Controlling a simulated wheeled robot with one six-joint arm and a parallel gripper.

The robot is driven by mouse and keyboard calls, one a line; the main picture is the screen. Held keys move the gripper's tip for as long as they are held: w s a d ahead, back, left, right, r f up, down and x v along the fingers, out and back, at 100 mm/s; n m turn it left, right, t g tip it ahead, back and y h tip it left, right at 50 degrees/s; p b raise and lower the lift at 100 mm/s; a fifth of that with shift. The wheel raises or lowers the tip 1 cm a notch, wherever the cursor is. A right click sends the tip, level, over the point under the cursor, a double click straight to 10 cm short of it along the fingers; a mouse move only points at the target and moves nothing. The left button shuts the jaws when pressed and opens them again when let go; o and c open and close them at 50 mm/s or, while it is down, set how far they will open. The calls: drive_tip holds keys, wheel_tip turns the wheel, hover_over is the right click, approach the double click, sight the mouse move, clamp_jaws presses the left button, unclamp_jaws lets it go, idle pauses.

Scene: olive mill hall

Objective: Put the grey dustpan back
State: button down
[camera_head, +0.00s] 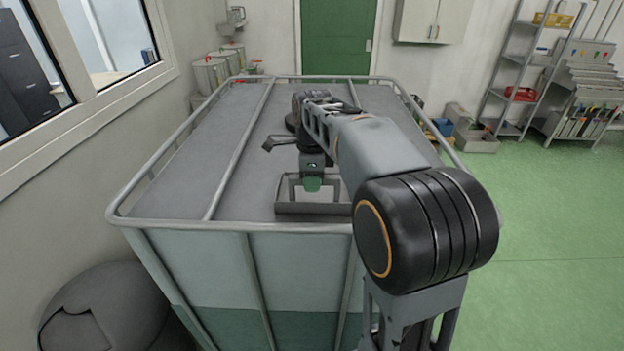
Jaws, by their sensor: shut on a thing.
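The grey dustpan (300,208) is low and shallow, with a thin raised part above it. It is at the near edge of the grey top of a railed tank (190,160). My gripper (312,184), with green tips, points down at it and is shut on it. The arm comes in from the right. I cannot tell whether the dustpan rests on the tank top or hangs just above it. The fingers and the arm hide part of it.
A metal rail (170,224) runs around the tank top, with bars across it. The rest of the top is mostly clear. A grey rounded object (100,310) is at lower left. Shelves (520,70) stand at back right. Green floor on the right is open.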

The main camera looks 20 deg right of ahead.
drive_tip(key=c, duration=1.4)
unclamp_jaws()
drive_tip(key=shift+f, duration=0.15)
drive_tip(key=o, duration=0.4)
drive_tip(key=shift+o, duration=0.2)
